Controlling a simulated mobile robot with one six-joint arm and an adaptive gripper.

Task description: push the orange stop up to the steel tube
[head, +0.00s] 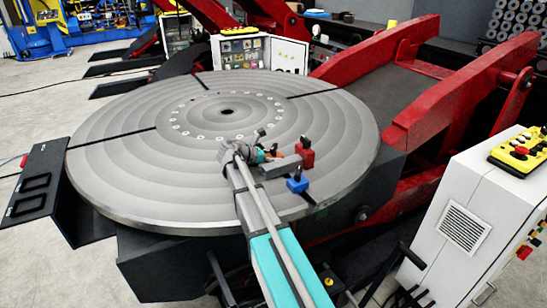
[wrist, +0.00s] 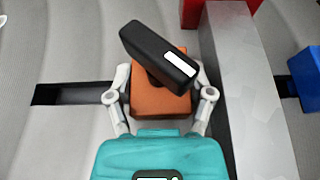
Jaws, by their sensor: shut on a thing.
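The orange stop (wrist: 158,98), a block with a black lever (wrist: 158,55) on top, sits on the round grey table (head: 110,150). My gripper (wrist: 161,100) is shut on it, one finger on its left side and one on its right. The grey steel tube (wrist: 245,90) lies to the right of the stop. A narrow gap shows between them, with my right finger in it. In the head view the tube (head: 284,165) lies just right of my gripper (head: 266,155), and my arm and gripper hide most of the orange stop.
A red stop (head: 307,157) stands at the tube's far end and a blue stop (head: 297,184) on its right side. A dark slot (wrist: 72,94) runs left from the orange stop. The table's left half is clear.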

